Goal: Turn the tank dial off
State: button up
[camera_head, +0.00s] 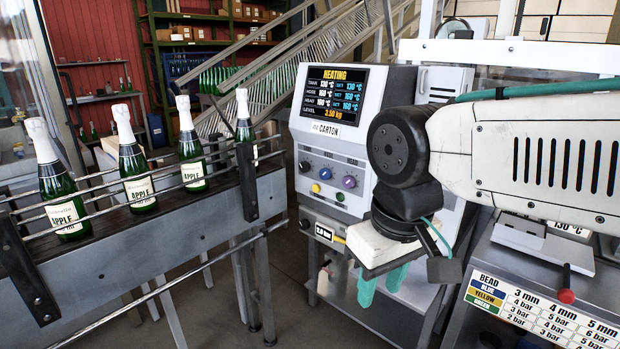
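A grey control unit (296,120) stands in the middle, its screen (334,93) reading HEATING with TANK, HOSE and HEAD rows; the tank row shows 130 °C. Below are three dials in a row: a dark one (304,166) at left, a blue one (325,173) in the middle and a purple one (348,181) at right. Their labels are too small to read surely, so I cannot tell which is the tank dial. My gripper (382,282) hangs below and right of the dials, pointing down, its two teal fingers apart and empty. It touches no dial.
A yellow button (315,188) and a green button (339,196) sit under the dials. A lower box with a 2.0 bar display (324,232) is close to my gripper. A conveyor (160,245) with green bottles (138,170) runs at left. A bead chart (545,312) is lower right.

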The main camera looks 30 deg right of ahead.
aim_at(304, 165)
jog(key=z, duration=0.25)
jog(key=i, duration=1)
jog(key=z, duration=0.3)
